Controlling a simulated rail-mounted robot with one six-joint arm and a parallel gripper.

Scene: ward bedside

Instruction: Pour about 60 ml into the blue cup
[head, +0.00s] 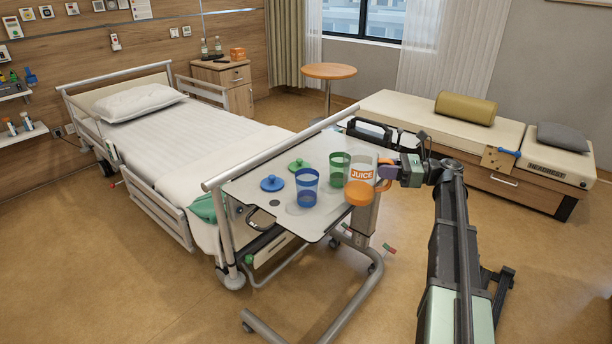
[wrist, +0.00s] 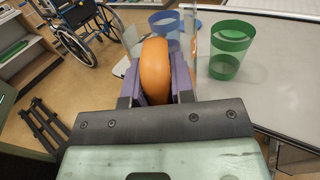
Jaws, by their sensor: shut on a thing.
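The blue cup (head: 307,188) stands upright on the overbed table (head: 250,203). It shows partly behind the jug in the wrist view (wrist: 163,20). The clear juice jug (head: 362,160), labelled JUICE, is right of the blue cup and looks about upright, with orange in its lower part (head: 359,194). Its base overlaps the table's right edge in the head view; I cannot tell if it is lifted. My gripper (head: 393,172) is shut on the jug's orange handle (wrist: 155,68), between purple fingers in the wrist view. No stream of liquid is visible.
A green cup (head: 339,166) stands just behind, between blue cup and jug; it also shows in the wrist view (wrist: 230,52). A blue lid (head: 272,183) and a green lid (head: 299,164) lie on the table. The bed (head: 210,140) is to the left. The table's front part is clear.

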